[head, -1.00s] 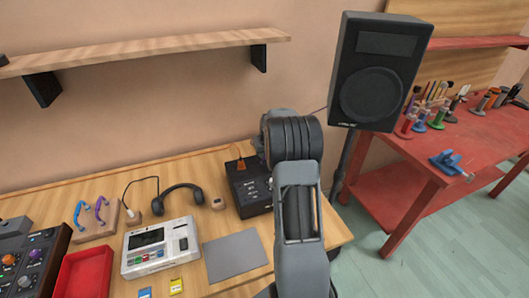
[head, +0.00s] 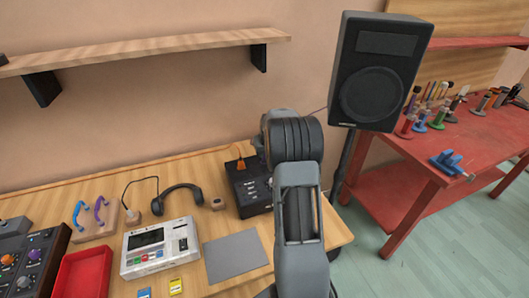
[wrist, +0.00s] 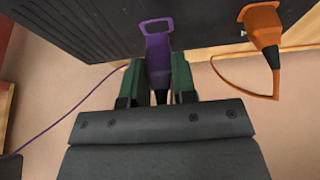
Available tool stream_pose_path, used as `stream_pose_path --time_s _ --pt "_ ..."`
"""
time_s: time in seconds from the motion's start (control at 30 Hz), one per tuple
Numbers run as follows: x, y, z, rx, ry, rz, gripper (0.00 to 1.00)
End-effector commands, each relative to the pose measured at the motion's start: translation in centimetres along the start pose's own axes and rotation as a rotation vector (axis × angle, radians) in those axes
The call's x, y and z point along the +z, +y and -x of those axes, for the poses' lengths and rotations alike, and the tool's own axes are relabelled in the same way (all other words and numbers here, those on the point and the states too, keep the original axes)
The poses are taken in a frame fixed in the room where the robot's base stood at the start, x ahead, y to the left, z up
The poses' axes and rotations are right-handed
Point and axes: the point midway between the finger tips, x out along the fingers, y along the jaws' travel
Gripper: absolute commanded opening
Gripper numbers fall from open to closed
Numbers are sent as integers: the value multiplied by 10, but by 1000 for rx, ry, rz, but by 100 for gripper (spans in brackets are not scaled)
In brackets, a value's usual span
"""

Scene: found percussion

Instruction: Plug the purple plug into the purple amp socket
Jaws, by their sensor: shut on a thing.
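My gripper (wrist: 158,88) has green fingers and is shut on the purple plug (wrist: 159,66), whose cable end points back toward the wrist. The purple amp socket (wrist: 157,27) shows as a purple frame on the black amp (wrist: 90,25), directly ahead of the plug. The plug's front overlaps the lower edge of this frame. I cannot tell if it touches or enters it. In the head view the amp (head: 236,183) stands on the wooden table, partly behind my arm, which hides my gripper and the purple plug.
An orange plug (wrist: 262,25) sits in the amp to the right of the purple socket, its cable looping below. A purple cable (wrist: 75,112) runs off left. A grey mat (head: 236,256), a white device (head: 160,248) and headphones (head: 181,190) lie on the table. A speaker (head: 375,85) stands right.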

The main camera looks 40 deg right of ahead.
Motion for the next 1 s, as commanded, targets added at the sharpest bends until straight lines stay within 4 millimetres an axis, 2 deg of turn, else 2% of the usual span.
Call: stream_pose_path --time_s 0.47,1.0 --pt "0 0 -1 2 0 -2 3" --pt "5 0 -12 2 0 -2 3"
